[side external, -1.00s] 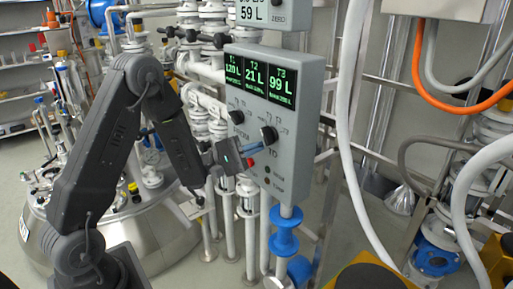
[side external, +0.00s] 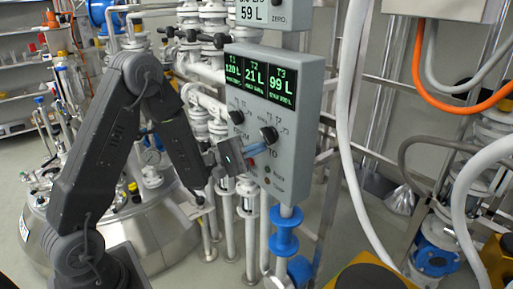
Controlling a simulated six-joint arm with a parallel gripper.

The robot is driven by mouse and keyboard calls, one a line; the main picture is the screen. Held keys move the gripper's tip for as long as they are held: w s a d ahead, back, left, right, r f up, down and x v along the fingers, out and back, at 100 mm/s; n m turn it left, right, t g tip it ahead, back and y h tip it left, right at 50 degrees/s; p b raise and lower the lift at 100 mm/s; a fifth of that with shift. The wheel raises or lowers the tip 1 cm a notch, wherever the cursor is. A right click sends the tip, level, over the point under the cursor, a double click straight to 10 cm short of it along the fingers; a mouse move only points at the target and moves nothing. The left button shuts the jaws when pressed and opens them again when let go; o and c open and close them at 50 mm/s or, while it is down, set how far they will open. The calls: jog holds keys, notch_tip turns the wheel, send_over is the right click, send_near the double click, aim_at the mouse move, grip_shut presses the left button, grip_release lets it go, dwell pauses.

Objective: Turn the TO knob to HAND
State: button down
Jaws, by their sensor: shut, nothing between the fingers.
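The grey control box (side external: 307,125) stands at the middle of the side external view, with a screen reading T1 120 L, T2 21 L and T3 99 L. The black TO knob (side external: 269,135) is on its face at the right, above the TO label. The black FROM knob (side external: 237,117) is up and left of it. My gripper (side external: 256,150) is shut and empty. Its blue fingertips are just below and left of the TO knob; I cannot tell whether they touch it. The knob's pointer setting is too small to read.
A red button, small lamps and labels sit low on the box face, partly behind my gripper. A white hose (side external: 347,120) hangs right of the box. Pipes and a steel vessel (side external: 160,235) stand behind my arm.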

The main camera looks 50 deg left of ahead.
jog(key=shift+d+r, duration=0.15)
jog(key=shift+d, duration=0.25)
jog(key=shift+d+r, duration=0.2)
jog(key=shift+d, duration=0.3)
jog(key=shift+a+f, duration=0.1)
dwell(0.3)
jog(key=s+a+f, duration=0.6)
jog(key=s+f, duration=0.1)
jog(key=f, duration=0.3)
jog(key=s+d+r+m+g, duration=0.5)
jog(key=d+m+g, duration=0.1)
jog(key=d+g, duration=0.25)
jog(key=s+d+r+m+g, duration=0.55)
jog(key=d+g, duration=0.25)
jog(key=g, duration=0.2)
jog(key=s+a+r+m+t+y, duration=0.3)
jog(key=s+a+r+t+y, duration=0.1)
jog(key=y, duration=1)
jog(key=s+a+t, duration=0.1)
jog(key=s+t, duration=0.1)
jog(key=t, duration=0.1)
jog(key=shift+s, duration=0.15)
